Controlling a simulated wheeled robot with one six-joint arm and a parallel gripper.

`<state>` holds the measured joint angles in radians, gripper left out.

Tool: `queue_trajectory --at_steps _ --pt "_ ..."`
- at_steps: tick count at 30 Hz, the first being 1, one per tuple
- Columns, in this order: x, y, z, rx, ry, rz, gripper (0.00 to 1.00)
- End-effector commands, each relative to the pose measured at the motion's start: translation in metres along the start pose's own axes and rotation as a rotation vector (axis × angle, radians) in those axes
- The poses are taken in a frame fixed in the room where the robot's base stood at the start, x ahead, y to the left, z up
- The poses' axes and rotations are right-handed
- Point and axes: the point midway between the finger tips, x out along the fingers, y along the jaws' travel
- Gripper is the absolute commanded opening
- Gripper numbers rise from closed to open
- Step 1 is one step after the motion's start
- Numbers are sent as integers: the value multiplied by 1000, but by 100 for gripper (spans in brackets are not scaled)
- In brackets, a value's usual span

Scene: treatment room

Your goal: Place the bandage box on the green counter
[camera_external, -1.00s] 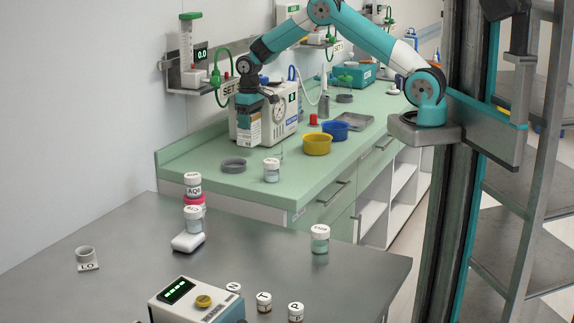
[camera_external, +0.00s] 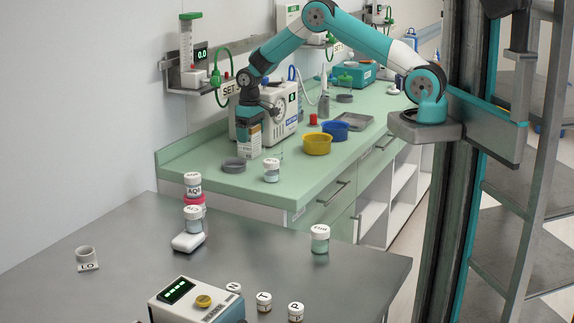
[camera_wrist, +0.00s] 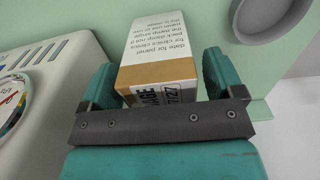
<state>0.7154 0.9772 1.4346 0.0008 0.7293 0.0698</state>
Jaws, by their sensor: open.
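The bandage box (camera_external: 249,141), white with a tan band and printed text, stands upright at the green counter's surface (camera_external: 225,192), in front of the white machine. In the wrist view the box (camera_wrist: 158,45) lies between the two teal fingers. My gripper (camera_external: 249,116) is directly above the box and points down. In the wrist view my gripper (camera_wrist: 160,75) is open, with one finger on each side of the box and a gap showing at the right. The box's base seems to meet the counter, but the contact is small to see.
A grey dish (camera_external: 234,166) sits close in front of the box, with a white-capped jar (camera_external: 271,171) to its right. The white machine (camera_external: 284,108) stands close behind. Yellow (camera_external: 317,145) and blue (camera_external: 335,131) bowls are further right. The counter's front strip is partly clear.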

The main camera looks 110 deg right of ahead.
Motion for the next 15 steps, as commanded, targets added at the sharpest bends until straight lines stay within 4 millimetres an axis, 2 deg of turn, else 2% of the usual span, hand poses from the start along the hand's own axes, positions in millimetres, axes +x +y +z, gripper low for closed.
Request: queue_trajectory --at_steps 5,15 --pt "-14 0 -1 0 5 0 87" --pt "-86 0 -1 0 6 0 87"
